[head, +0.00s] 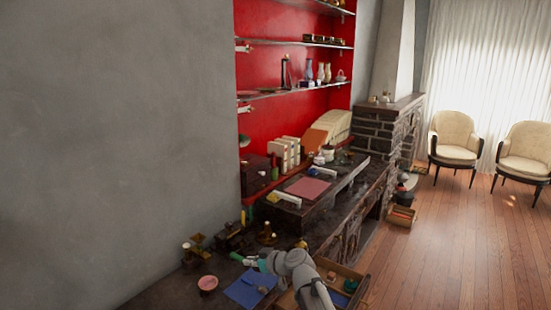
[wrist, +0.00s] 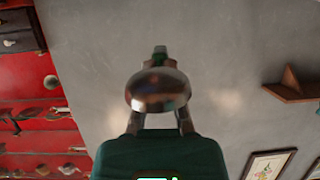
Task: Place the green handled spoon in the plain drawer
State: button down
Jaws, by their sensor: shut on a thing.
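In the wrist view my gripper (wrist: 158,122) is shut on a spoon, with its shiny rounded metal bowl (wrist: 157,90) facing the camera. A dark green part shows just beyond the bowl. In the head view my gripper (head: 250,261) is over the dark counter at the bottom, near the blue cloth; the spoon is too small there to make out clearly. An open wooden drawer (head: 362,291) juts out to the right of my arm, with blue and other small items inside. My arm hides part of it, and I cannot tell whether it is the plain one.
A blue cloth (head: 250,288) and a pink bowl (head: 207,284) lie on the counter. Small brass items (head: 195,248) stand behind them. A raised dark shelf with a red mat (head: 307,188) runs along the wall. A wooden crate (head: 402,216) sits farther back; open floor lies right.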

jog(key=shift+r+p, duration=0.3)
jog(key=shift+r, duration=0.25)
jog(key=shift+f, duration=0.1)
notch_tip(320, 180, down, 17)
jog(key=b, duration=1.7)
jog(key=shift+f+b, duration=0.2)
jog(key=shift+b, duration=0.15)
jog(key=w+a+f+b, duration=0.1)
jog(key=w+f+b, duration=0.2)
jog(key=w, duration=0.1)
jog(key=w+a+f+b, duration=0.2)
jog(key=w+f+b, duration=0.1)
jog(key=w, duration=0.1)
jog(key=w+a+f+b, duration=0.1)
jog(key=w+f+b, duration=0.2)
jog(key=w, duration=0.1)
jog(key=shift+w+a, duration=0.15)
jog(key=shift+w, duration=0.1)
